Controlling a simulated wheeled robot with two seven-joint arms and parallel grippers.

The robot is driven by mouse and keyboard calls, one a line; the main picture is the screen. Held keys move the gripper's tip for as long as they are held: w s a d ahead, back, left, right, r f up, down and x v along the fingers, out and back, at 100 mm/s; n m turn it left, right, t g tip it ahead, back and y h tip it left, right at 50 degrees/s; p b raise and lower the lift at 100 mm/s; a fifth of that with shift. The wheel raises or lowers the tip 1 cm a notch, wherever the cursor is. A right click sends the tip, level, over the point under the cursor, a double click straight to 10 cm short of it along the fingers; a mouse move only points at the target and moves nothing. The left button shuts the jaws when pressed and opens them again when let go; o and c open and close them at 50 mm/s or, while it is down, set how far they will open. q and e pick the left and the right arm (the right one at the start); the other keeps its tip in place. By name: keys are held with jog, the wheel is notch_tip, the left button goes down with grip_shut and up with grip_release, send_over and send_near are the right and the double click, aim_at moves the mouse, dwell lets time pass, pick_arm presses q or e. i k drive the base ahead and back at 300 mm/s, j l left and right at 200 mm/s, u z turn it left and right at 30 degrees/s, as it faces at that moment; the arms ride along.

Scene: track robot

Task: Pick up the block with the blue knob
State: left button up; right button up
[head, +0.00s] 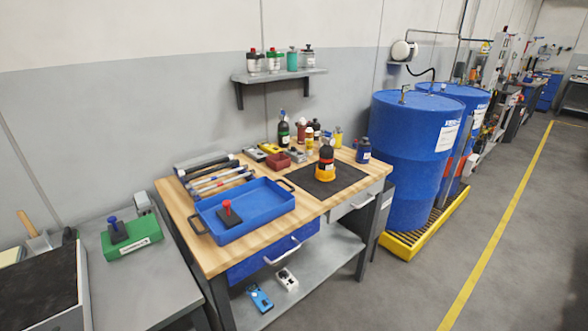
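A dark block with a blue knob (118,234) stands upright on a green base (133,248) on the grey table at the left. The knob points up. A similar dark block with a red knob (230,217) stands inside the blue tray (262,216) on the wooden workbench. Neither of my grippers shows in the head view.
The grey table (125,290) has bare room in front of the green base. A dark-topped box (40,295) stands at its left. The wooden workbench (310,205) holds tools and bottles. Blue drums (410,150) stand to the right, beside open floor.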

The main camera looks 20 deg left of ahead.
aim_at(118, 232)
jog(key=u, duration=1.85)
